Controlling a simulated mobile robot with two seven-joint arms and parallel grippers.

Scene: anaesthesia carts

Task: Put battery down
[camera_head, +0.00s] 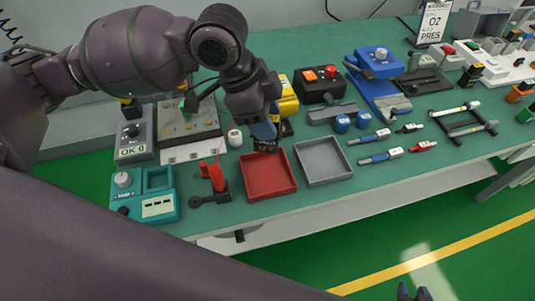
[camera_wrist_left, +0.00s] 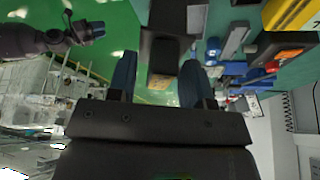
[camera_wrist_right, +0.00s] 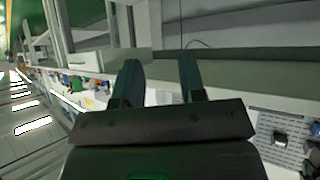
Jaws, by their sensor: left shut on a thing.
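My left gripper (camera_head: 268,138) is above the table's front part, just behind the red tray (camera_head: 268,176). In the left wrist view, the fingers of my left gripper (camera_wrist_left: 158,82) are on either side of a dark block, the battery (camera_wrist_left: 166,48). In the head view the battery is mostly hidden by the gripper, and whether it touches the table cannot be told. My right gripper (camera_head: 414,293) shows only its fingertips at the bottom edge, over the floor. In the right wrist view its fingers (camera_wrist_right: 160,82) stand apart with nothing between them.
A grey tray (camera_head: 322,161) stands right of the red tray; both look empty. Left are a red tool (camera_head: 216,180) and a teal meter (camera_head: 146,195). A yellow device (camera_head: 288,98) and a black box with buttons (camera_head: 320,86) stand behind. Screwdriver-like tools (camera_head: 380,157) lie to the right.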

